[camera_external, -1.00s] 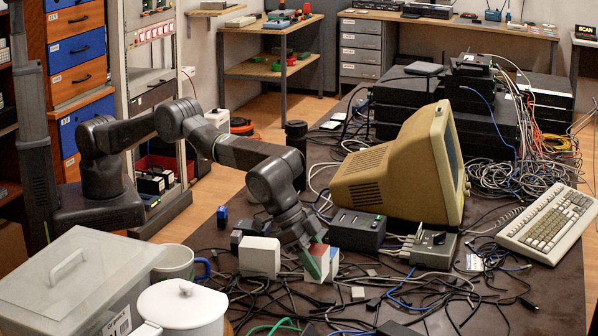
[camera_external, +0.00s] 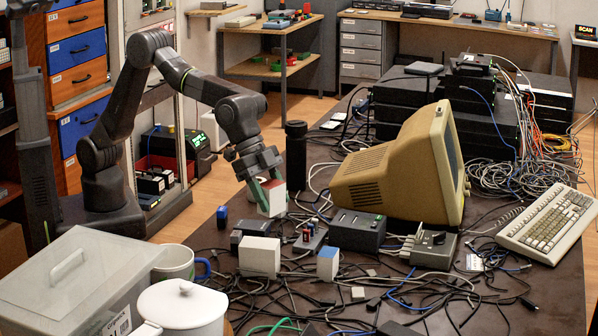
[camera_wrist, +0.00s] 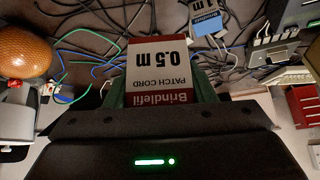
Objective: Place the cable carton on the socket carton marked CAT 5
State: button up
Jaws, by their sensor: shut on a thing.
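My gripper (camera_external: 270,193) is shut on a small white and red carton (camera_external: 272,206), its green fingers on either side. It holds the carton up at the left side of the dark table. In the wrist view the held carton (camera_wrist: 160,62) reads "Brindlefil PATCH CORD 0.5 m", upside down. A plain white carton (camera_external: 260,262) stands on the table below, with no marking readable. To its right stands a white carton with a blue top (camera_external: 328,265). A blue and white carton (camera_wrist: 207,24) shows in the wrist view. No CAT 5 marking is readable.
Loose cables (camera_external: 390,295) cover much of the table (camera_external: 548,290). A beige monitor (camera_external: 385,180), a dark box (camera_external: 358,232) and a grey switch box (camera_external: 428,248) stand to the right. A lidded bin (camera_external: 70,285), a mug (camera_external: 174,262) and a white pot (camera_external: 182,308) stand front left.

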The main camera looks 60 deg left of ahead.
jog(key=s+a, duration=0.2)
jog(key=a, duration=0.2)
jog(key=b, duration=0.1)
send_near(267, 247)
jog(key=shift+m, duration=0.3)
jog(key=x, duration=0.4)
jog(key=shift+w+d+f, duration=0.15)
jog(key=shift+w+f, duration=0.1)
jog(key=shift+f, duration=0.1)
jog(key=shift+f, duration=0.2)
jog(key=o, duration=1.1)
jog(key=shift+c, duration=0.2)
jog(key=shift+r, duration=0.1)
